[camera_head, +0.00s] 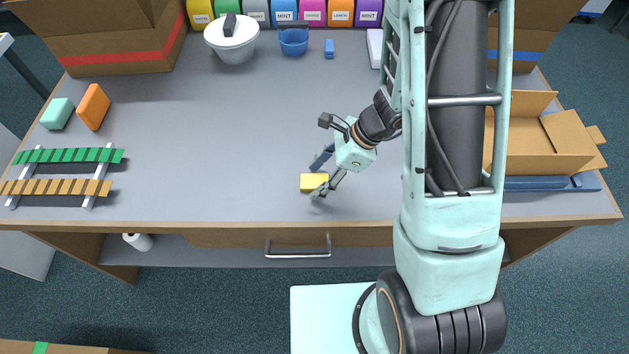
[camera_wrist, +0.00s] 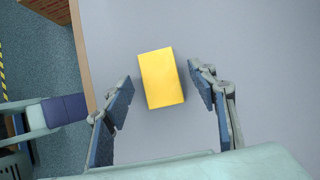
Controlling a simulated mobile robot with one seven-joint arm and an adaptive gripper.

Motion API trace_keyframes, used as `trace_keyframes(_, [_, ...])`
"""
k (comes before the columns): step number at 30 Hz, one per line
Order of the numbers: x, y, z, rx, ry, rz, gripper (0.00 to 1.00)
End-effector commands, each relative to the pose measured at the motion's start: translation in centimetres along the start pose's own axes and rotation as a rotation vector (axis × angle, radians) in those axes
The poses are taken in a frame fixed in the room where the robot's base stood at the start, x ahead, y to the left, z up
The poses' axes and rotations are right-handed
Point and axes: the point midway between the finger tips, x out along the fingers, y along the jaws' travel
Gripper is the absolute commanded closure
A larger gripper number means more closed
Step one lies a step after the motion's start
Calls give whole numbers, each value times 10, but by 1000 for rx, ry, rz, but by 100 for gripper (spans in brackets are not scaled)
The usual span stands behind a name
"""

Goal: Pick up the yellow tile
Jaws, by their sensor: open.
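The yellow tile (camera_head: 314,182) lies on the grey table near its front edge, in the middle of the head view. It also shows whole in the wrist view (camera_wrist: 161,78), slightly tilted in the picture. My gripper (camera_head: 319,177) is open at the tile. In the wrist view the two blue-padded fingers of my gripper (camera_wrist: 160,92) stand on either side of the tile, with a gap on each side. The fingers do not touch it there. How high the fingertips are above the table is hard to tell.
A white bowl (camera_head: 232,44), a blue cup (camera_head: 293,41) and labelled boxes (camera_head: 284,12) stand at the back. An open carton (camera_head: 545,143) is at right.

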Motion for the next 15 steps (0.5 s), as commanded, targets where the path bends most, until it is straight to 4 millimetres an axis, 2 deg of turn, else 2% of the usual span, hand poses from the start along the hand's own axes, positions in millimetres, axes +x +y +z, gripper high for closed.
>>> trace_keyframes(2, [0, 0, 0, 0, 0, 0, 48])
trace_keyframes(12, [0, 0, 0, 0, 0, 0, 84])
trace_keyframes(15, [-1, 0, 0, 0, 0, 0, 85])
